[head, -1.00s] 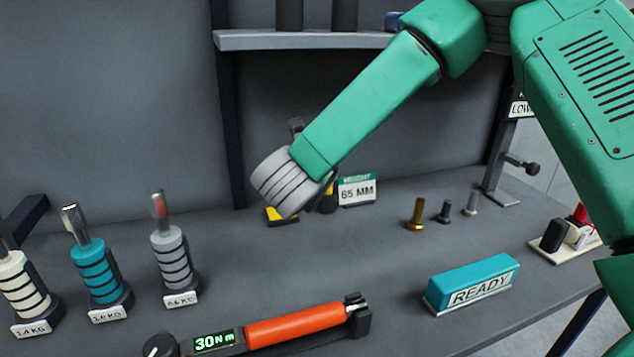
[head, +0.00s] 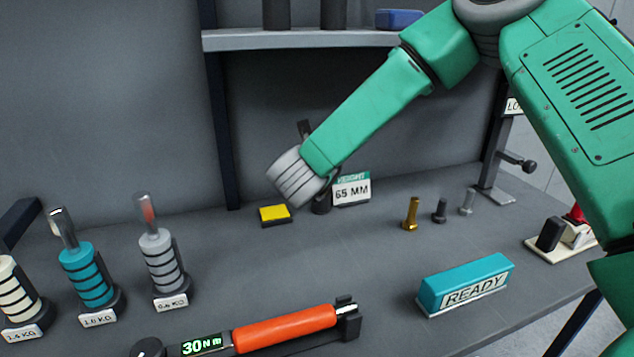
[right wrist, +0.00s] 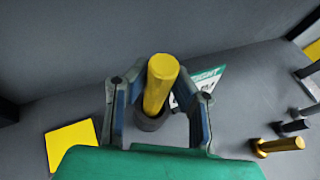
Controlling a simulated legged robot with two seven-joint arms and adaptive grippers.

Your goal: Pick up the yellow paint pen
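The yellow paint pen (right wrist: 161,85) stands in a dark round holder (right wrist: 151,121) in the right wrist view, its top toward the camera. My right gripper (right wrist: 163,72) is open, with one finger on each side of the pen and narrow gaps to it. Whether either finger touches the pen is hard to tell. In the head view my right gripper (head: 318,178) is mostly hidden behind the grey wrist, and the pen is hidden there; only the dark holder (head: 321,207) shows below. My left gripper is not in view.
A yellow pad (head: 275,215) lies left of the holder and a "65 MM" sign (head: 352,189) stands right. Bolts (head: 411,214), a teal READY block (head: 466,283), an orange torque wrench (head: 285,329) and weighted tools (head: 88,275) stand around. A shelf (head: 300,40) hangs above. The bench middle is clear.

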